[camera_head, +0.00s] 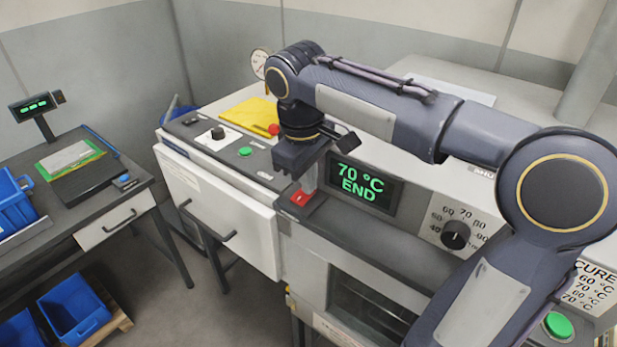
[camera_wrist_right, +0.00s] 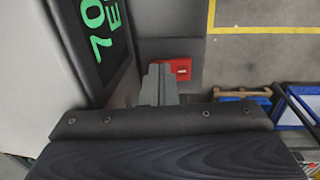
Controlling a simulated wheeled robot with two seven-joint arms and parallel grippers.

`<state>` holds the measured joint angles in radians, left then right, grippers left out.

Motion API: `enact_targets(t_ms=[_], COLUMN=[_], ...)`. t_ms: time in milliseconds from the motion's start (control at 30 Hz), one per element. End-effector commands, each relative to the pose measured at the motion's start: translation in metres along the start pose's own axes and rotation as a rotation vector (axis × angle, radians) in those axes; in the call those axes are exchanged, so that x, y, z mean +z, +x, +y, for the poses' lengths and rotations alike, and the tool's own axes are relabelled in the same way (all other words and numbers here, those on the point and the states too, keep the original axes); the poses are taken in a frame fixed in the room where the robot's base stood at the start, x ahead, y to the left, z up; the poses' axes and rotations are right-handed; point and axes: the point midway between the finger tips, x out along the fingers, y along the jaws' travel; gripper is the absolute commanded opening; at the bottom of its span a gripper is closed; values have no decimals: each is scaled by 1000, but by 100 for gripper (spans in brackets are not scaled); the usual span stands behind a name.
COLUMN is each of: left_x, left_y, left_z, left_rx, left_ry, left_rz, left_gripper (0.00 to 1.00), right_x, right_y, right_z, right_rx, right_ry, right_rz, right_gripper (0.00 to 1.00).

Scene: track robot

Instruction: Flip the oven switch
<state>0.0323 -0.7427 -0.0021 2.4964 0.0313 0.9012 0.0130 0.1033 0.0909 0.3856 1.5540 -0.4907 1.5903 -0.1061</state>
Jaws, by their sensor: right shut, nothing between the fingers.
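The oven switch, a small red rocker (camera_head: 301,198), sits on the dark ledge in front of the oven's display (camera_head: 362,187), which reads "70 °C END" in green. The switch also shows in the right wrist view (camera_wrist_right: 182,70), just beyond my fingertips. My right gripper (camera_head: 309,185) is shut and empty, pointing down just above the switch. In the right wrist view its fingers (camera_wrist_right: 160,84) are together and overlap the switch's left edge. I cannot tell whether they touch it. My left gripper is not in view.
A temperature dial (camera_head: 455,235) and a green button (camera_head: 558,325) are on the oven front at right. A white-fronted unit (camera_head: 217,205) with a black knob stands at left. A desk (camera_head: 100,190) with a scale and blue bins is further left.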

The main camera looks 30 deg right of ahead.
Motion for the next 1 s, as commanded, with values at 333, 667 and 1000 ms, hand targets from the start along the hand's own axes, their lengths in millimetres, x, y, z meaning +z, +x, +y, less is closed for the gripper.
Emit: enact_targets(t_ms=[333, 667, 1000], left_x=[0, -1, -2], left_y=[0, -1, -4], left_z=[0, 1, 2], left_rx=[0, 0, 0], left_ry=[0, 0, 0], left_rz=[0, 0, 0], left_gripper=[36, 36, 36], right_x=[0, 0, 0], right_y=[4, 4, 0], right_z=[1, -4, -16], right_rx=[0, -1, -3], right_ry=[-1, -3, -3], right_rz=[-1, -4, -4], right_gripper=[0, 0, 0])
